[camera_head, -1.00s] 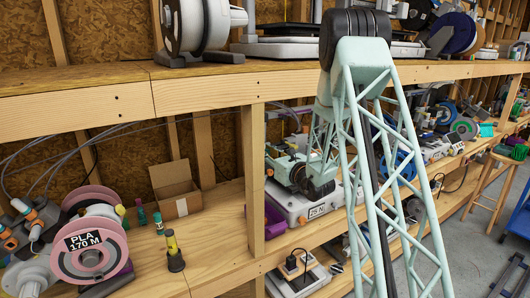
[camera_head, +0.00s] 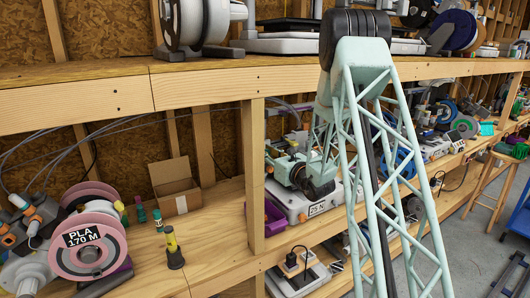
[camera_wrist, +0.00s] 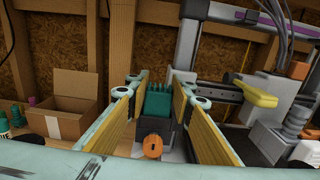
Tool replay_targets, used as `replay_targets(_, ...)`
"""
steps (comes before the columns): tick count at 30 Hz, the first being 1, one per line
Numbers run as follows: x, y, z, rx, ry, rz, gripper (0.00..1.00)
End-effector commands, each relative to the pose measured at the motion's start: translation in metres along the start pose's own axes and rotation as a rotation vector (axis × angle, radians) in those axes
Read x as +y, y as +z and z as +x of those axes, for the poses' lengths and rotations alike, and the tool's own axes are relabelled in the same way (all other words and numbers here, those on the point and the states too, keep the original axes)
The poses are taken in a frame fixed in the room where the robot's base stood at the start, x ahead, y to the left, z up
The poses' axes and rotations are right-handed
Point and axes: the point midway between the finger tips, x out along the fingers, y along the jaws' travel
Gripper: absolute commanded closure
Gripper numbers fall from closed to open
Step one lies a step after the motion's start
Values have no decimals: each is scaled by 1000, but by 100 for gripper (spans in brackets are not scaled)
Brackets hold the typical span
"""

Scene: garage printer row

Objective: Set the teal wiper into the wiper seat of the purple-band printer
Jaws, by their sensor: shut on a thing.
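In the wrist view, the teal wiper (camera_wrist: 157,103), a block with upright bristle-like teeth, sits between the two yellow-padded fingers of my gripper (camera_wrist: 160,98), which is shut on it. A dark block (camera_wrist: 154,128) with an orange knob (camera_wrist: 152,146) shows just below the wiper; I cannot tell whether they touch or whether this block is the wiper seat. The printer with a purple band (camera_wrist: 248,16) on its top beam stands to the right of my fingers. In the head view, my own arm hides the wiper and fingertips, and part of the printer's white base (camera_head: 318,209) shows.
An open cardboard box (camera_wrist: 62,103) stands left of my gripper. A yellow lever-like part (camera_wrist: 250,92) sticks out on the right. In the head view, a wooden post (camera_head: 254,170) and upper shelf edge (camera_head: 210,86) bound the bay.

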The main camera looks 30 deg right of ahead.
Motion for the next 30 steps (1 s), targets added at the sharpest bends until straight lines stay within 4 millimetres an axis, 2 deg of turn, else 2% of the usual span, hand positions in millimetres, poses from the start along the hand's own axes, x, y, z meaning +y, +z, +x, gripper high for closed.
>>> replay_targets(24,0,-13,0,0,0,0,87)
replay_targets(25,0,-12,0,0,0,0,76)
replay_targets(30,0,-12,0,0,0,0,63)
